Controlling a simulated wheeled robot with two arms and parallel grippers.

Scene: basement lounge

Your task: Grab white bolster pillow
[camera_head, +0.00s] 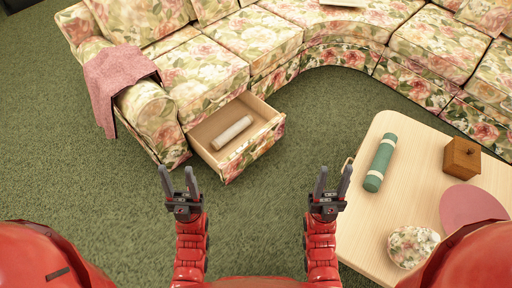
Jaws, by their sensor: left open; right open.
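The white bolster pillow (233,133) lies in an open drawer (207,151) pulled out from under the floral sofa. It is a small pale cylinder lying at a slant on the drawer's wooden floor. My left gripper (179,180) is open and empty, in front of the drawer and nearer to me, apart from it. My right gripper (333,182) is open and empty, to the right of the drawer and close to the table's left edge in the picture.
A wooden table (376,232) stands at the right with a green roll (381,163), a wooden box (462,158), a pink mat (472,208) and a floral item (412,247). A pink blanket (115,85) hangs over the sofa's (200,78) arm. Green carpet (265,215) is clear between.

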